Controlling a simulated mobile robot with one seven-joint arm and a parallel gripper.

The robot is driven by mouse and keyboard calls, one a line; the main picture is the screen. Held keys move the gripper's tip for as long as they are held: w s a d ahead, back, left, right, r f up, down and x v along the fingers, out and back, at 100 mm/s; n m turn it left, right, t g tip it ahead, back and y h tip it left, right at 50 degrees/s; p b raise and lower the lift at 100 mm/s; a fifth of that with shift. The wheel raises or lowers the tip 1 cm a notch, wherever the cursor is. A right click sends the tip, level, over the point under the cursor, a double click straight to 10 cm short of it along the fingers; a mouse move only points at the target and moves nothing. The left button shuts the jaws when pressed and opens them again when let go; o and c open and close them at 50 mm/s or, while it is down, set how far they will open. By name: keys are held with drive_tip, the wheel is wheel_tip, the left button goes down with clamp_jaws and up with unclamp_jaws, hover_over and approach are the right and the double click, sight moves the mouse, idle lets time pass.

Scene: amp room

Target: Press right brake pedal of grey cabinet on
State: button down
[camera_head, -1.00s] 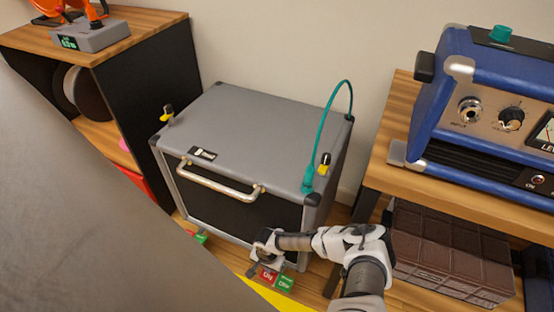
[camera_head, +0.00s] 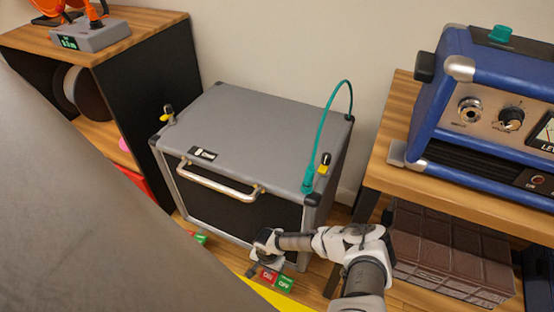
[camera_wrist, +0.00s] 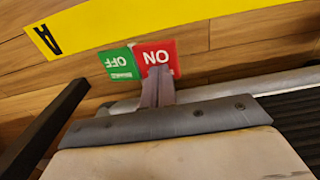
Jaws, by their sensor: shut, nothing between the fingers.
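The grey cabinet (camera_head: 262,130) stands on the floor against the wall, with a silver handle on its black front. Its right brake pedal (camera_head: 285,284) sits low at the front right corner, with a red ON half and a green OFF half. In the wrist view the red ON half (camera_wrist: 167,54) and green OFF half show upside down. My gripper (camera_wrist: 160,72) is shut and empty, its fingertips over the edge of the red half; I cannot tell whether they touch it. In the head view my wrist partly hides the gripper. The left pedal (camera_head: 200,238) shows at the front left.
A shelf with a blue amplifier (camera_head: 490,100) and a brown block (camera_head: 450,250) stands close right of my arm. A wooden shelf (camera_head: 150,25) stands left. A yellow floor strip (camera_wrist: 100,22) lies beside the pedal. A dark leg (camera_wrist: 45,125) is at the wrist view's left.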

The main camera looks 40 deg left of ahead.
drive_tip(key=shift+f+b, duration=0.8)
drive_tip(key=shift+f, duration=0.5)
idle(0.9)
wheel_tip(320, 180, up, 7)
drive_tip(key=p, duration=0.7)
drive_tip(key=shift+p, duration=0.4)
